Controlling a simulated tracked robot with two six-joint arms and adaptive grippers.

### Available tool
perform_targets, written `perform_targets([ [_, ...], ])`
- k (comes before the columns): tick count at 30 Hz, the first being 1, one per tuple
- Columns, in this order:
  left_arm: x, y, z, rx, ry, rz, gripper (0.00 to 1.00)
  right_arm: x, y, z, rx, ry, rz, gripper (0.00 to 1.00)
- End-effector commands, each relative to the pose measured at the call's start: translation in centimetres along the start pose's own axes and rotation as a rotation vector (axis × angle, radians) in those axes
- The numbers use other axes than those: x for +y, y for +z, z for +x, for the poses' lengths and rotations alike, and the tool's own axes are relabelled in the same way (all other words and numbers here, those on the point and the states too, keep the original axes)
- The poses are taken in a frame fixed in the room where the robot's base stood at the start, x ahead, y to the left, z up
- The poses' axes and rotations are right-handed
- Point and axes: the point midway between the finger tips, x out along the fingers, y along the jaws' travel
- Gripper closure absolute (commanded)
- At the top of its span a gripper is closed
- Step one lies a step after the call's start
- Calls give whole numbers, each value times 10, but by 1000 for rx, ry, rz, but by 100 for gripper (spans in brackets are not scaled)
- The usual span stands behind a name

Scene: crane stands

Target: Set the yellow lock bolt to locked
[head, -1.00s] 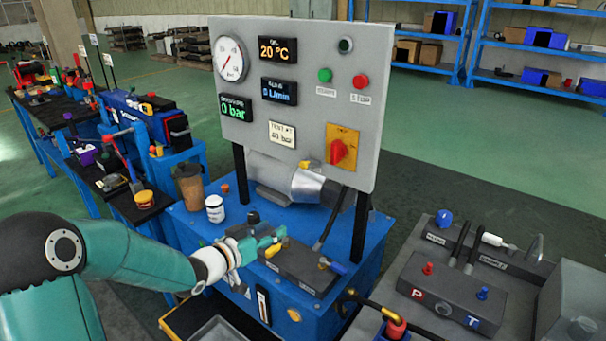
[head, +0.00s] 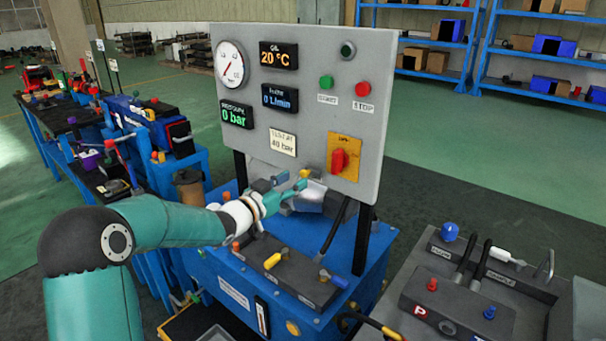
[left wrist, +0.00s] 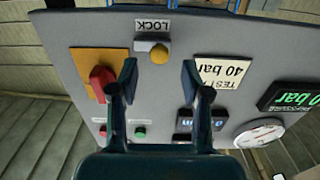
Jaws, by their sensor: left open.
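The yellow lock bolt (left wrist: 159,53) shows as a round yellow knob on a small grey block, beside the upside-down LOCK label (left wrist: 153,26) in the left wrist view. In the head view its yellow knob (head: 305,173) shows at the panel's lower edge, just beyond my fingers. My left gripper (head: 291,183) is open and empty, pointing at the bolt. In the wrist view the bolt lies between the two fingertips (left wrist: 158,74) in the picture; I cannot tell how far away it is. My right gripper is not in view.
The grey panel (head: 232,152) carries a red rotary switch (head: 339,161) on a yellow plate, close to one finger in the wrist view. A dark valve block (head: 290,270) with a yellow lever lies below my gripper. Another bench (head: 550,290) stands at right.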

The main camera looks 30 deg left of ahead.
Motion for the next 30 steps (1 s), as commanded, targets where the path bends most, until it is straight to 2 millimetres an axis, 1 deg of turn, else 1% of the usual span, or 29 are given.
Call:
perform_targets([
  [1,1,-1,10,-1,2,0,52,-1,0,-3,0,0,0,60],
  [3,1,-1,21,0,2,0,52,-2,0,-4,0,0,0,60],
  [7,0,0,34,-1,0,0,52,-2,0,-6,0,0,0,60],
  [12,0,0,41,0,0,0,52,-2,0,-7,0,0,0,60],
  [19,0,0,41,0,-1,0,52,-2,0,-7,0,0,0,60],
  [20,0,0,41,-1,-1,0,56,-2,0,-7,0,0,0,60],
  [24,0,0,41,-1,-1,0,79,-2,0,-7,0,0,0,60],
  [28,0,0,41,-1,-1,0,100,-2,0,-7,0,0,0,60],
  [30,0,0,41,-1,-1,0,100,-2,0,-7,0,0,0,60],
])
